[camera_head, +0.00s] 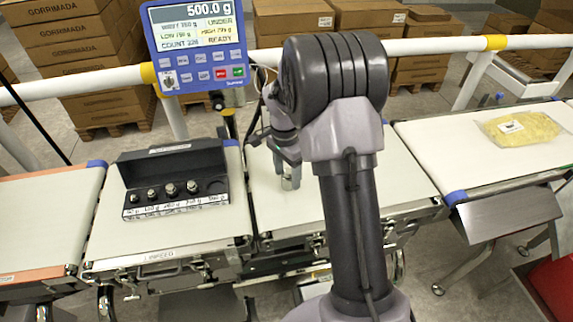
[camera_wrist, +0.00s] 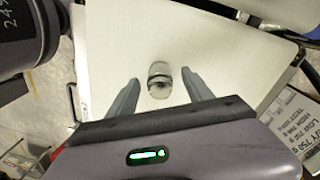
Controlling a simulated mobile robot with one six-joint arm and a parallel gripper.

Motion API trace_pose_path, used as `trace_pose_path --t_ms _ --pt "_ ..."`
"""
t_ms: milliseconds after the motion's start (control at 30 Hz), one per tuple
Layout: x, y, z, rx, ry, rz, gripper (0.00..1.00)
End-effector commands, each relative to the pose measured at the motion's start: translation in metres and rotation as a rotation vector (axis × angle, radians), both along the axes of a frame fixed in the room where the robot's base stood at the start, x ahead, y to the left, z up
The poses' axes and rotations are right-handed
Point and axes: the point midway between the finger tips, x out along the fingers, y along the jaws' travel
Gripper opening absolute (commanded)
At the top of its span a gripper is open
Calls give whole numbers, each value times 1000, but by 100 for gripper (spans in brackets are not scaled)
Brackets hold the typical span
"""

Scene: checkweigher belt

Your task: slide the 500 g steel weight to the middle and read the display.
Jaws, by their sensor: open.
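The steel weight (camera_wrist: 159,80) is a small shiny cylinder with a knob, on the white weighing belt (camera_wrist: 110,35). In the wrist view it lies between the two spread fingers of my gripper (camera_wrist: 160,90), with a gap on both sides. In the head view the weight (camera_head: 287,182) shows under my gripper (camera_head: 290,170), partly hidden by it, on the belt left of my arm. The display (camera_head: 197,45) on the blue panel reads 500.0 g, with UNDER and READY beside it.
A black weight case (camera_head: 175,180) with several smaller weights stands on the infeed belt at left. A yellow bag (camera_head: 520,128) lies on the right belt. A white rail (camera_head: 420,45) runs behind the belts, with stacked cartons (camera_head: 290,22) beyond. The belt around the weight is clear.

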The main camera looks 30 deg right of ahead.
Motion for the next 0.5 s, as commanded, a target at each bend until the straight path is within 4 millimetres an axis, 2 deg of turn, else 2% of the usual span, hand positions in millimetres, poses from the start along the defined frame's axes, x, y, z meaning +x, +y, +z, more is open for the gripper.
trace_pose_path --t_ms 33,167,467,500 --pt "-1 0 -8 1 1 0 60" --pt "-1 0 -17 1 0 0 60" --pt "-1 0 -18 1 0 0 60" --pt "-1 0 -18 1 0 0 56"
